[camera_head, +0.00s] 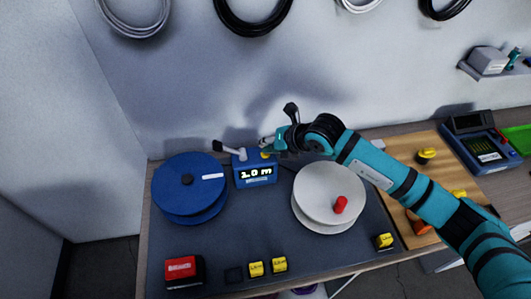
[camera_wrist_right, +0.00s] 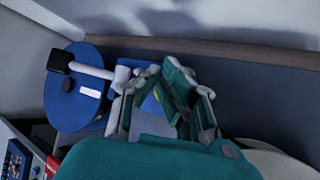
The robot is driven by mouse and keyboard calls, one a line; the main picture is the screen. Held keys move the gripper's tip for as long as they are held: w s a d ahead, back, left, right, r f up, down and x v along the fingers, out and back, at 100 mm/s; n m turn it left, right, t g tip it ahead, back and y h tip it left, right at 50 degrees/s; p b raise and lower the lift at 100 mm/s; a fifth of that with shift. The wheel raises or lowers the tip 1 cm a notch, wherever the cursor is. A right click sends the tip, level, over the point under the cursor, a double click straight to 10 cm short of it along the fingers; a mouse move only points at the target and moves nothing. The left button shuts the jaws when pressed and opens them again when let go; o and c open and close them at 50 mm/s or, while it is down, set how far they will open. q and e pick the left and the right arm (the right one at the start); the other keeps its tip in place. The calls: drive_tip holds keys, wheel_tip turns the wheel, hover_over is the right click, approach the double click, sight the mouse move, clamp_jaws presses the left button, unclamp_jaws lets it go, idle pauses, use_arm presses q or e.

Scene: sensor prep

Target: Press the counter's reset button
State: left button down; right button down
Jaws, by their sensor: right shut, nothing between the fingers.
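The counter (camera_head: 255,172) is a small blue box on the dark mat between two reels. My right gripper (camera_head: 268,146) is shut and empty, just above the counter's top. I cannot tell whether it touches the button. In the right wrist view the fingers (camera_wrist_right: 170,100) cover most of the counter, with a bit of blue and yellow between them. My left gripper is not in view.
A blue reel (camera_head: 180,200) stands left of the counter, a white reel (camera_head: 322,190) with a red knob right of it. A light lever with a dark grip (camera_head: 230,149) sticks out behind the counter. A red box (camera_head: 182,268) and yellow blocks (camera_head: 279,264) lie in front.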

drive_tip(key=shift+f, duration=0.3)
idle(0.5)
drive_tip(key=shift+r, duration=0.9)
drive_tip(key=shift+r, duration=0.15)
drive_tip(key=shift+r+p, duration=1.6)
drive_tip(key=shift+r, duration=0.8)
